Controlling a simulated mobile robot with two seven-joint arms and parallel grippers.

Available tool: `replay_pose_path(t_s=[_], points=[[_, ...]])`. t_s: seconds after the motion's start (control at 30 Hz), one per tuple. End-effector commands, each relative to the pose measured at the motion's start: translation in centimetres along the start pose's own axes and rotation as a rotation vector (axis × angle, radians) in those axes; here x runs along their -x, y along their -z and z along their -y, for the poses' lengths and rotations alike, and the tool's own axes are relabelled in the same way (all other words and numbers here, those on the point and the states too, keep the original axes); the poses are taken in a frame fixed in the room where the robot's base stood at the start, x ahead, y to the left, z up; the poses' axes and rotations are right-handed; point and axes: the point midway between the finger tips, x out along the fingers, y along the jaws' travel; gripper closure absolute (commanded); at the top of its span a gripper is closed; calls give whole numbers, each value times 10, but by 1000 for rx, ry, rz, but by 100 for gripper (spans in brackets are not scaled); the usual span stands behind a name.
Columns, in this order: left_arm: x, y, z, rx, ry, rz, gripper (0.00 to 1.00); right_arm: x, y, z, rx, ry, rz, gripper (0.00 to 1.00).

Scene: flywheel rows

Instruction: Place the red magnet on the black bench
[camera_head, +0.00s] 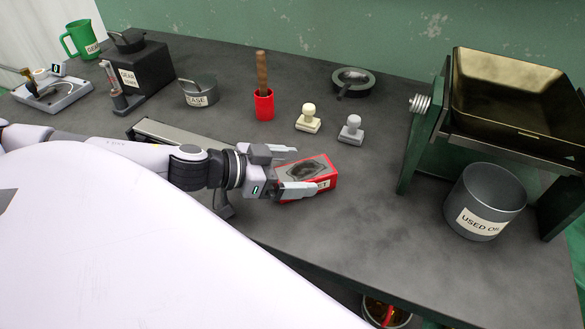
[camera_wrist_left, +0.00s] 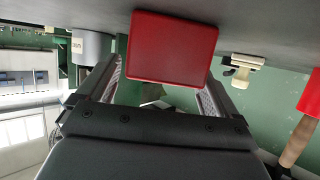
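The red magnet (camera_head: 321,168) is a red box with a dark picture on top and a partly covered label ending in "ET". It appears to rest on the black bench (camera_head: 385,225), near the middle. My left gripper (camera_head: 288,170) is open, with one finger on the near side of the box and the other on the far side. In the left wrist view, the red face of the magnet (camera_wrist_left: 172,48) sits between the fingertips (camera_wrist_left: 160,80), with a gap showing at the left finger. My right gripper is not in view.
Two stamps (camera_head: 308,119) (camera_head: 351,131), a red pot with a wooden handle (camera_head: 264,104) and a dark dish (camera_head: 352,82) stand behind. A used-oil can (camera_head: 484,203) and a tray on a green stand (camera_head: 515,95) are right. A grease tin (camera_head: 199,91) is left. Bench right of the magnet is clear.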

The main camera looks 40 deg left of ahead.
Motion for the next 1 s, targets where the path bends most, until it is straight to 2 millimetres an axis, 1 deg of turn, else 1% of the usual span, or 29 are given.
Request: replay_pose_path(t_s=[0.27,0.47,1.0], points=[[1,2,0,-1,0,0,7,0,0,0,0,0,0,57],[5,3,-1,2,-1,0,7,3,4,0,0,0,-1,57],[28,3,-1,3,-1,1,7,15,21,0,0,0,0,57]])
